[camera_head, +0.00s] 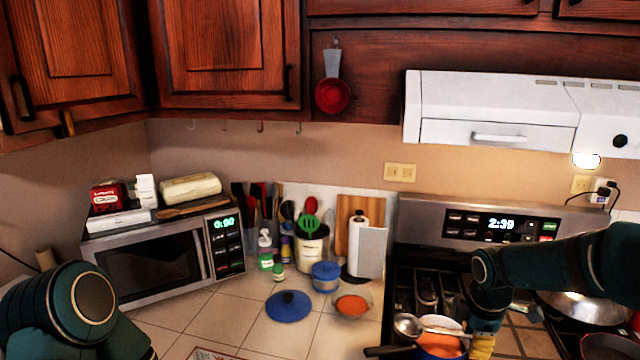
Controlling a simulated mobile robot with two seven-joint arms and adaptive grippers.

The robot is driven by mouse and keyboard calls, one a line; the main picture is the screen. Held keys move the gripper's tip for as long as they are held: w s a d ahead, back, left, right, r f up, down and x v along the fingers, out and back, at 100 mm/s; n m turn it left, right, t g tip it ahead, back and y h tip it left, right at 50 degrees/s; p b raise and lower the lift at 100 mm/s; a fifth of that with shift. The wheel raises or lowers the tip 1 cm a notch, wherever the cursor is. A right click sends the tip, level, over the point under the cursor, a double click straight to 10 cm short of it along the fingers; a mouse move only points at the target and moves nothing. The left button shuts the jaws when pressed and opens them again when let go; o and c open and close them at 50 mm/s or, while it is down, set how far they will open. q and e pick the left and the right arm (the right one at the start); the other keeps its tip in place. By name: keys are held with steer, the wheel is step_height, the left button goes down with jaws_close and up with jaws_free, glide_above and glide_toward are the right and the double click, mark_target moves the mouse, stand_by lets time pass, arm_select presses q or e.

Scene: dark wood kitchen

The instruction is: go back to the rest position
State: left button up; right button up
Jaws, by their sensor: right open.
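My right arm comes in from the right over the stove (405,275), its wrist bent downward. My right gripper (483,343) points down at the bottom of the view, just right of a pot of orange food (440,345). It is open and seems to hold nothing; its fingertips are partly cut off by the frame's lower edge. I cannot tell whether it touches the pot. My left arm shows only as a teal link at the lower left; the left gripper is out of view.
A metal ladle (408,325) lies at the pot. A pan (585,307) stands on the stove's right. On the tiled counter are a blue lid (289,306), a bowl of orange food (351,305) and a blue pot (326,276). A microwave (150,265) stands left. The hood (490,110) overhangs the stove.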

steer(key=s+a+f+m+y+b, duration=0.25)
steer(key=a+f, duration=0.35)
steer(key=f, duration=0.4)
steer(key=s+a+f+m+y+b, duration=0.1)
steer(key=a+f+m, duration=0.4)
steer(key=f, duration=0.5)
arm_select(q)
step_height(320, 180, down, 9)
steer(key=b, duration=0.4)
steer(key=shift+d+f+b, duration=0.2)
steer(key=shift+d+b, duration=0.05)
steer(key=shift+b, duration=0.05)
arm_select(e)
steer(key=s+a+f+m, duration=0.9)
steer(key=s+a+f, duration=0.1)
steer(key=s+f, duration=0.3)
steer(key=shift+s+f+m+t+y, duration=0.3)
steer(key=shift+f+m+t+y, duration=0.05)
steer(key=shift+t+y, duration=0.1)
